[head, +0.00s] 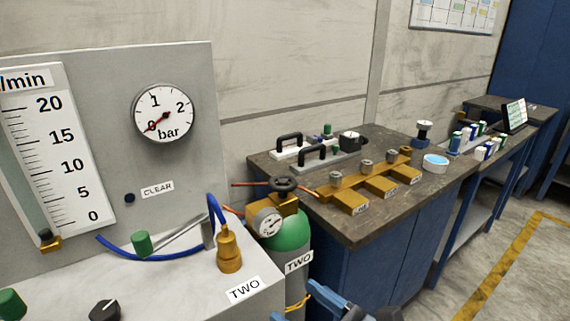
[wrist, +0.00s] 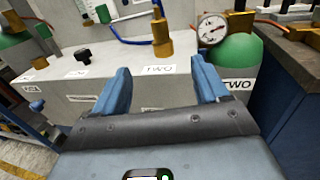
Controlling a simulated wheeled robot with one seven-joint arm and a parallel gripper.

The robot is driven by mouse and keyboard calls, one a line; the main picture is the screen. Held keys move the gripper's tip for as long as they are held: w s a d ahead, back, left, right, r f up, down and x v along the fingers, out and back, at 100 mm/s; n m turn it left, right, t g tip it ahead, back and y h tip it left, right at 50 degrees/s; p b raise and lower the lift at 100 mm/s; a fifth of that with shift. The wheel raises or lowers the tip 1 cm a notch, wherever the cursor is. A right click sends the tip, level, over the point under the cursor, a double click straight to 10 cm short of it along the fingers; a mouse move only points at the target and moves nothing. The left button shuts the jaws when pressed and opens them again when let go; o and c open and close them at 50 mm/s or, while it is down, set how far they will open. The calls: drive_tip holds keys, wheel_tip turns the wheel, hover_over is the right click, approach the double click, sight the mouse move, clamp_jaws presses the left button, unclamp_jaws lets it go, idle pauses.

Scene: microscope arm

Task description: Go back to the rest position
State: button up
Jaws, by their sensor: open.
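My gripper (wrist: 160,90) is open and empty in the wrist view, its two blue fingers apart. It faces the grey bench front below the label TWO, with a brass fitting (wrist: 162,40) and blue hose beyond the fingertips. In the head view only a bit of my blue gripper (head: 335,308) shows at the bottom edge, below the green cylinder (head: 290,232). No rest position is marked in either view.
A panel with a bar dial (head: 162,112) and flow scale (head: 60,150) stands at left. The brass fitting (head: 229,252) sits on the grey bench. A dark worktop (head: 350,222) holds a brass manifold (head: 350,195). Floor (head: 510,270) is free at right.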

drive_tip(key=s+d+f+n+t+h, duration=0.1)
drive_tip(key=s+d+f+n+h, duration=0.4)
drive_tip(key=s+d, duration=0.3)
drive_tip(key=s+d+f+n+h, duration=0.4)
drive_tip(key=s+d+n+h, duration=0.15)
drive_tip(key=s, duration=0.45)
drive_tip(key=s+d+r+n+h, duration=0.1)
drive_tip(key=s+d+r+n, duration=0.1)
drive_tip(key=s+r+n, duration=0.2)
drive_tip(key=s+d+r+n+t+h, duration=0.1)
drive_tip(key=s+d+r+n, duration=0.2)
drive_tip(key=s+n, duration=0.8)
drive_tip(key=shift+s+d+r+n, duration=0.25)
drive_tip(key=shift+d+r+n, duration=0.1)
drive_tip(key=shift+r+n, duration=0.55)
